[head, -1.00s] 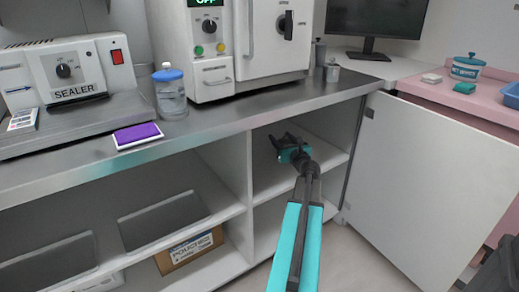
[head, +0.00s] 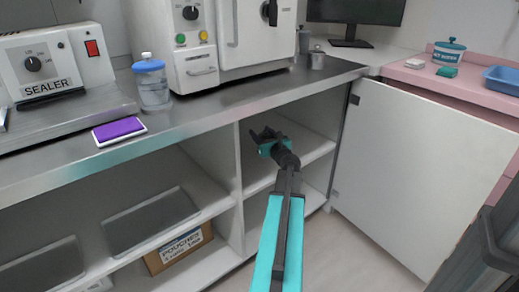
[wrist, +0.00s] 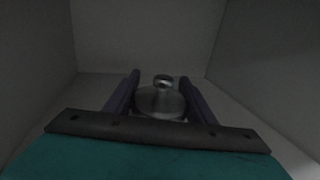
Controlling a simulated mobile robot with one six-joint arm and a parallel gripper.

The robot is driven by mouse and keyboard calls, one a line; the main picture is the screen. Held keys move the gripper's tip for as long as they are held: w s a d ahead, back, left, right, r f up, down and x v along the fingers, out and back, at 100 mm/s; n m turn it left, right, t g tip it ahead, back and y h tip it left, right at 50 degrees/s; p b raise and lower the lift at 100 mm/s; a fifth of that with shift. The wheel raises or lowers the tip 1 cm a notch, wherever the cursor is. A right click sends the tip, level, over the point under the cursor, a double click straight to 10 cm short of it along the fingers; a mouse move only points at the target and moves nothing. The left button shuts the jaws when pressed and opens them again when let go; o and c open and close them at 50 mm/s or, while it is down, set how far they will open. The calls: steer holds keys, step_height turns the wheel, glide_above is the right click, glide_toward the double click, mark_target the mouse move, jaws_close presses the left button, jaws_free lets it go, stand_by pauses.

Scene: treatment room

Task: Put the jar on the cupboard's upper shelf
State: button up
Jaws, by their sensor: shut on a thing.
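My gripper (head: 266,138) is inside the open right compartment of the cupboard, above its upper shelf (head: 312,149). In the wrist view my gripper (wrist: 160,98) has its two fingers on either side of a jar (wrist: 160,101) with a round metallic lid and knob, and is shut on it. The jar looks upright. Its lower body is hidden by the gripper, and it cannot be made out in the head view. I cannot tell whether it touches the shelf. The compartment's walls and back show around it, with no other thing beside it.
The cupboard door (head: 415,175) stands open on the right. The counter (head: 215,110) overhangs the compartment and holds a blue-lidded jar (head: 152,84), a purple pad (head: 119,130) and a small metal pot (head: 317,59). A divider (head: 228,185) bounds the compartment on the left.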

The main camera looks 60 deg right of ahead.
steer(key=shift+f, duration=1)
steer(key=shift+f+b, duration=1.4)
steer(key=shift+f, duration=1.15)
steer(key=shift+f, duration=0.1)
steer(key=o, duration=1.1)
steer(key=shift+o, duration=0.2)
steer(key=shift+r, duration=0.2)
steer(key=p+v, duration=0.2)
steer(key=v, duration=0.8)
steer(key=shift+p+v, duration=0.45)
steer(key=shift+v, duration=0.55)
